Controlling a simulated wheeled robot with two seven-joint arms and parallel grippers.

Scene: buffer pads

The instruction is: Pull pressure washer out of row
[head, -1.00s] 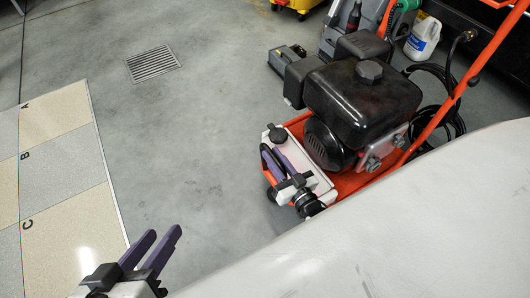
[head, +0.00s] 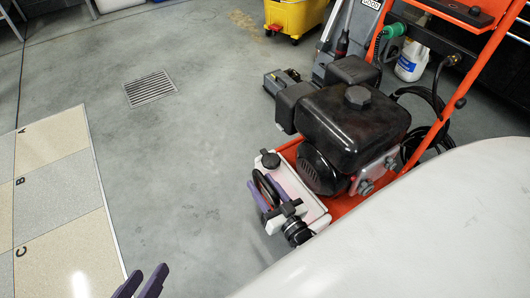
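The pressure washer (head: 352,118) stands right of centre, with a black engine, an orange frame and a tall orange handle (head: 445,110). A pale front part with a black cap and a black ring (head: 262,184) is at its near left end. My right gripper (head: 262,192) is at this front end, its purple fingers beside the ring. Whether they grip anything is unclear. My large white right arm hides the washer's near side. My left gripper (head: 140,283) is at the bottom edge, its two purple fingers apart and empty, its body cut off.
Behind the washer are a grey machine (head: 335,50), a yellow bucket (head: 295,15) and a white bottle (head: 411,62). A black hose (head: 425,125) hangs by the handle. Open grey floor with a drain (head: 150,89) lies left, beside a tiled panel marked A, B, C (head: 60,200).

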